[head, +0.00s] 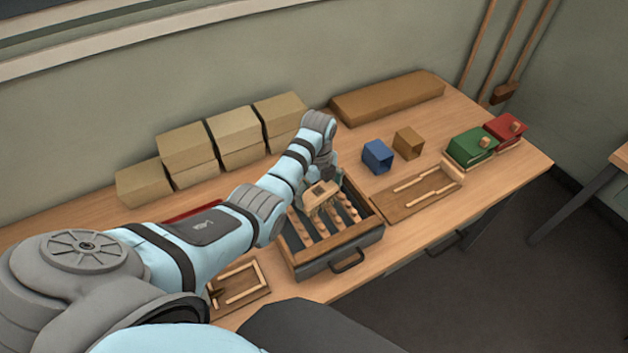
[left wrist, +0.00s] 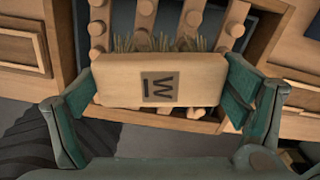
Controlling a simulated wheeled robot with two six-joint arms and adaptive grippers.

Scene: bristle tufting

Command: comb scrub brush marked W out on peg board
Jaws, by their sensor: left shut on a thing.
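The scrub brush (head: 319,194) is a pale wooden block with a dark label that reads as a W turned sideways. In the left wrist view the block (left wrist: 118,82) lies across between the two green fingers of my left gripper (left wrist: 165,84), which is shut on its ends. Tan bristles (left wrist: 150,42) show along its far edge, beside the pegs. The peg board (head: 373,222) has rows of round wooden pegs in a frame with a grey front and a handle. The brush is over its middle; I cannot tell whether the bristles touch the pegs. In the head view my arm partly hides the board.
Cardboard boxes (head: 185,146) line the back. A blue cup (head: 377,156) and a brown block (head: 408,142) stand behind a wooden tray (head: 408,208) with sticks. Green (head: 470,147) and red (head: 504,130) boxes stand at right. A small tray (head: 240,287) lies front left.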

